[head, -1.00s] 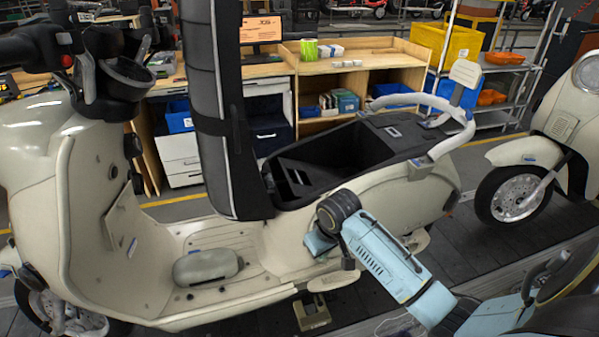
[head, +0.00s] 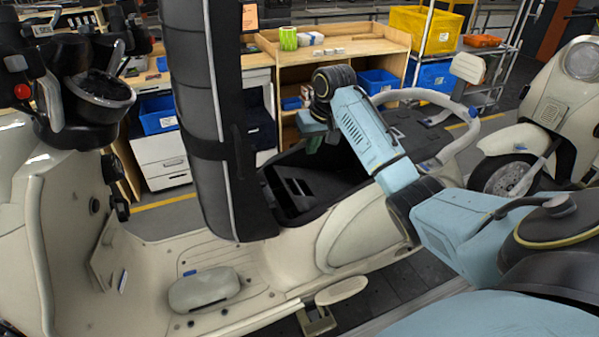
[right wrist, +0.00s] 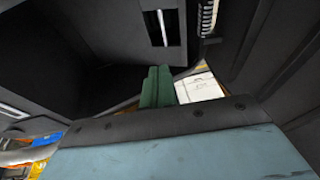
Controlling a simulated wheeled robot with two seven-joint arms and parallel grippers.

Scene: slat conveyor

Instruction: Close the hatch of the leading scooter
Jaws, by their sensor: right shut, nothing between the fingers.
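The leading scooter (head: 365,225) is cream, with its hatch, the long black seat (head: 207,110), standing upright and open. The dark storage compartment (head: 300,182) below it is uncovered. My right gripper (head: 312,140) is above the compartment's far side, to the right of the raised seat, and apart from it in the head view. Its green fingers (right wrist: 158,87) are together and empty in the right wrist view, with dark surfaces of the scooter around them. My left gripper is out of view.
A second cream scooter (head: 580,110) stands behind at the right. A wooden workbench (head: 345,46) with blue bins is beyond the scooter. A grey rounded piece (head: 204,289) lies on the footboard. The grey grab rail (head: 462,125) curves behind the compartment.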

